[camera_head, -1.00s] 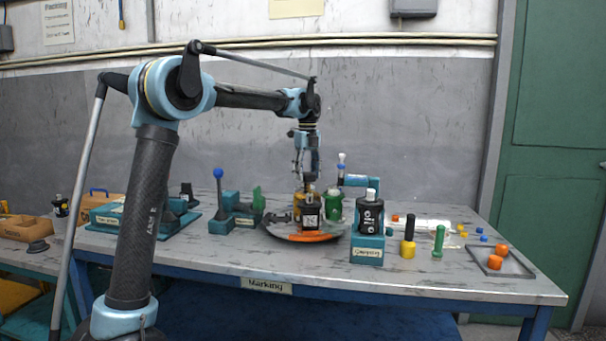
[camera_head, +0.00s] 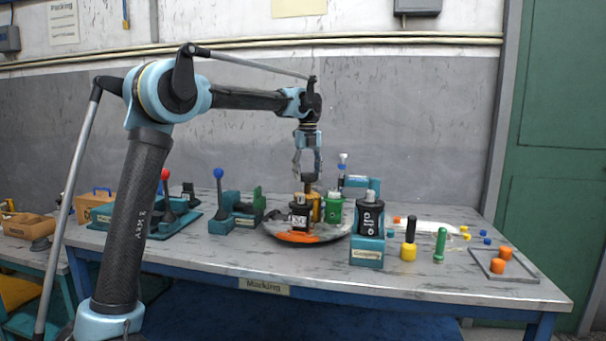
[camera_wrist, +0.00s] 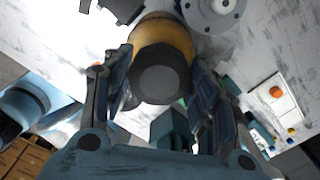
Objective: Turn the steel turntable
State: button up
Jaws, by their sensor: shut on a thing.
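The steel turntable (camera_head: 342,234) is a round grey disc with an orange patch (camera_head: 297,237) at its front left. A black labelled unit (camera_head: 299,215), a green unit (camera_head: 334,208) and a yellow one (camera_head: 315,208) stand on it. My gripper (camera_head: 309,177) points down over the disc, shut on the dark round top of the yellow piece. In the wrist view, the dark top (camera_wrist: 160,85) sits between my two fingers, with the yellow body (camera_wrist: 163,35) beyond it. The black unit partly hides the yellow piece in the head view.
A teal stand with a black unit (camera_head: 369,222) is close to the turntable's right. A blue-knobbed lever fixture (camera_head: 218,175) stands to its left. Yellow-black (camera_head: 408,240) and green (camera_head: 440,243) pegs and a tray (camera_head: 520,266) with orange caps are further right.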

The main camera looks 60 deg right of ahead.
jog(key=shift+w+d, duration=0.1)
jog(key=shift+w, duration=0.25)
jog(key=o, duration=1.4)
jog(key=shift+w, duration=0.1)
jog(key=shift+o, duration=0.6)
jog(key=shift+s, duration=0.2)
notch_tip(320, 180, up, 12)
jog(key=shift+w, duration=0.1)
